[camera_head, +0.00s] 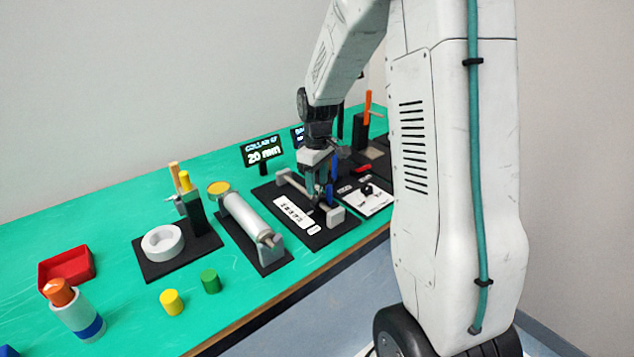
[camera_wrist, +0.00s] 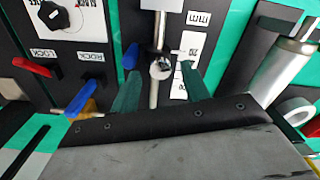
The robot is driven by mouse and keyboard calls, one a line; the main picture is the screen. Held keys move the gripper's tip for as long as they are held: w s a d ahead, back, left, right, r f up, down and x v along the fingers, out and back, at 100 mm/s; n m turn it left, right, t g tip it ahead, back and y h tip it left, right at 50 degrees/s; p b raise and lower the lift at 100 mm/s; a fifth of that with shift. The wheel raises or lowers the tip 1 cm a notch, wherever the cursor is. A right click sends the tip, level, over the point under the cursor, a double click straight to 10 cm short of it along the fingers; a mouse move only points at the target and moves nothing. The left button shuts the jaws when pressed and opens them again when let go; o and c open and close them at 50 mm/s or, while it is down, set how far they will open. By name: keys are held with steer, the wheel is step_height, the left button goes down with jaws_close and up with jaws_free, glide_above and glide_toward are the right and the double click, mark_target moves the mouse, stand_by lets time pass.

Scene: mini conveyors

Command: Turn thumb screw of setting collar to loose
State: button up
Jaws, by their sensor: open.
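In the wrist view the setting collar (camera_wrist: 161,67) is a shiny rounded metal piece on a thin upright-looking rod (camera_wrist: 154,96). A thin pointer reaches from it toward a white scale strip (camera_wrist: 194,40) marked 20. A blue tab (camera_wrist: 131,56) shows just left of the collar; I cannot tell whether it is the thumb screw. My gripper (camera_wrist: 160,88) is open, with its green fingers on either side of the rod, close to the collar. In the head view my gripper (camera_head: 319,198) is low over the collar's black base (camera_head: 262,193) and hides the collar.
A display (camera_head: 263,151) behind the rod reads 20 mm. A roller unit (camera_head: 248,219) stands left of the rod base. A switch panel (camera_head: 366,199) is to its right; red (camera_wrist: 33,67) and blue (camera_wrist: 81,99) levers show in the wrist view.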

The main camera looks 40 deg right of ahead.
mark_target(317, 187)
step_height(317, 187, up, 7)
stand_by(0.3)
stand_by(0.5)
